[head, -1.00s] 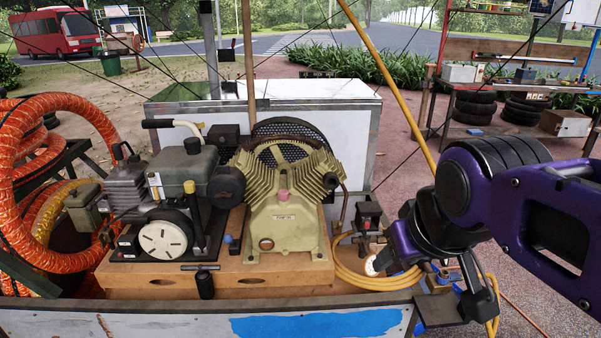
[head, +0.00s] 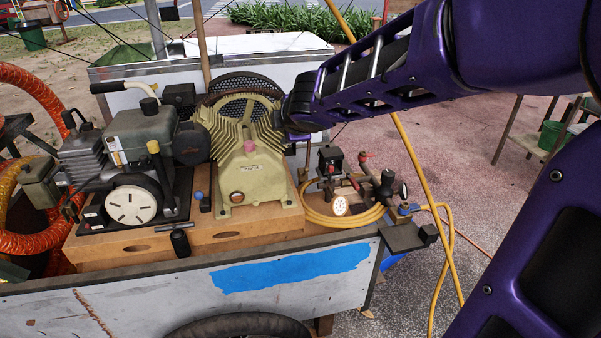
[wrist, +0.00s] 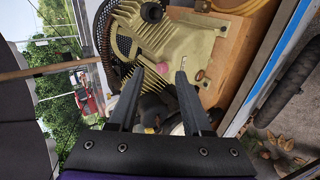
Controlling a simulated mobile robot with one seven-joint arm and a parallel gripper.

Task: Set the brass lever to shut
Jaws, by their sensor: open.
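My gripper (wrist: 160,72) is open and empty in the wrist view, its two dark fingers apart in front of the ribbed olive-yellow compressor pump (wrist: 185,45). The pump also shows in the head view (head: 254,180). There, my arm reaches in from the right and its end is beside the pump's upper right; the fingers cannot be made out. A cluster of pipe fittings (head: 387,188) with a round white gauge (head: 340,205) and a red handle (head: 364,156) stands right of the pump, below my arm. I cannot pick out a brass lever or its setting.
A grey engine (head: 140,135) stands left of the pump on the wooden base (head: 130,245). A yellow hose (head: 318,213) coils around the fittings and a yellow strut (head: 410,150) slants past them. Orange hose (head: 40,235) lies at the left. Open paving shows right of the cart.

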